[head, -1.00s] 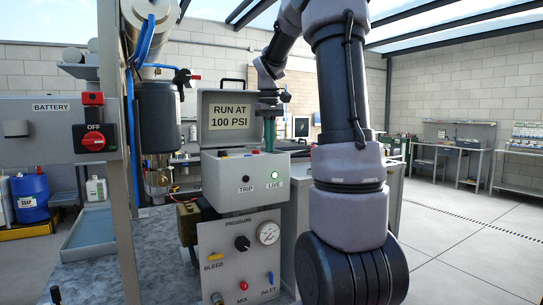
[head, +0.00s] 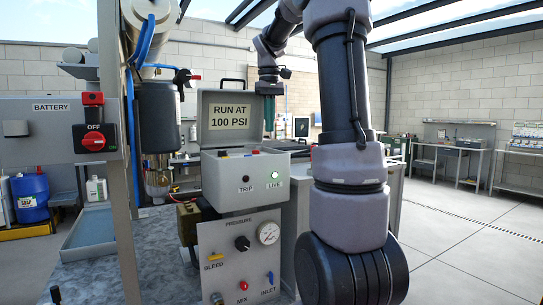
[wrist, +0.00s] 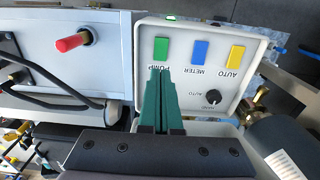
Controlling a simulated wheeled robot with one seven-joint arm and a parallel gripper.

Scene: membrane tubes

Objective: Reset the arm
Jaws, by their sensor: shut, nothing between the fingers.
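My gripper (wrist: 163,100) shows in the wrist view as two green fingers pressed together with nothing between them. It points at the top face of the grey control box, which carries a green PUMP button (wrist: 161,49), a blue METER button (wrist: 200,52), a yellow AUTO button (wrist: 236,57) and a black knob (wrist: 213,97). How far the tips are from the face is hard to tell. In the head view my gripper (head: 269,108) hangs above the control box (head: 245,185), beside the "RUN AT 100 PSI" sign (head: 229,116).
A red BATTERY switch (head: 94,141) reading OFF is on the left panel. The pressure panel (head: 238,275) has a gauge (head: 268,233) and several valves below the control box. A green light (head: 275,175) glows by LIVE. The floor (head: 460,240) at right is clear.

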